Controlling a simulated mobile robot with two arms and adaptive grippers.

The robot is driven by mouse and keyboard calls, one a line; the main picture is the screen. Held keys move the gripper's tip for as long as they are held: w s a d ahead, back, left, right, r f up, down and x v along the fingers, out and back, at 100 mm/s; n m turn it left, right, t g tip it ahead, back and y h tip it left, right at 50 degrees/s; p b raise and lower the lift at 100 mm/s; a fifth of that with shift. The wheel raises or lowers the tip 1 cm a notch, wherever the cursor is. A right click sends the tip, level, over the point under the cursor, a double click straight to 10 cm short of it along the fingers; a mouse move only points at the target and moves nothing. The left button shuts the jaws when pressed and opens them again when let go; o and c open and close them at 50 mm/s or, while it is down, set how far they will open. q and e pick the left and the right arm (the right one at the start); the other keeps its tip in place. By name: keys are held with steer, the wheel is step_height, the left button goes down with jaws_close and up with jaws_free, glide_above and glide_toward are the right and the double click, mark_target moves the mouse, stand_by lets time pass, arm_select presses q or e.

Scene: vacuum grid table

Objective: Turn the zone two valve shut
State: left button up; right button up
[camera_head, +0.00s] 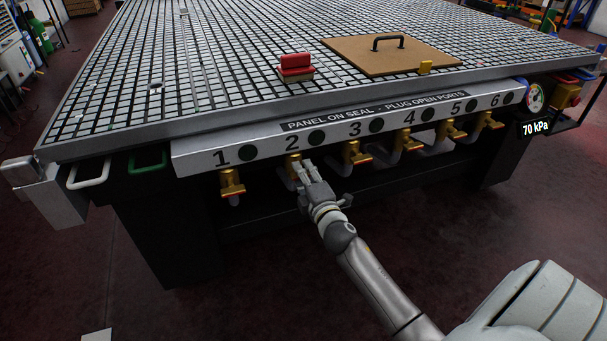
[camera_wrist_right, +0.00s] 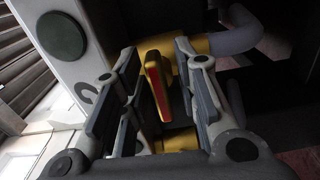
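The zone two valve (camera_head: 291,160) is a brass valve under the number 2 on the table's front panel. My right gripper (camera_head: 303,172) reaches it from the front and partly covers it in the head view. In the right wrist view, the valve's yellow handle with a red edge (camera_wrist_right: 157,84) stands between the fingers of the right gripper (camera_wrist_right: 158,88). The fingers are open on both sides of the handle, with a visible gap. The handle's contact with the fingertips cannot be seen fully. My left gripper is not in view.
Neighbouring brass valves for zone 1 (camera_head: 231,184) and zone 3 (camera_head: 355,153) sit close on either side. A gauge (camera_head: 535,97) at the right end reads 70 kPa.

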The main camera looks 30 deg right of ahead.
steer(key=shift+s, duration=0.1)
steer(key=v, duration=1.2)
stand_by(0.4)
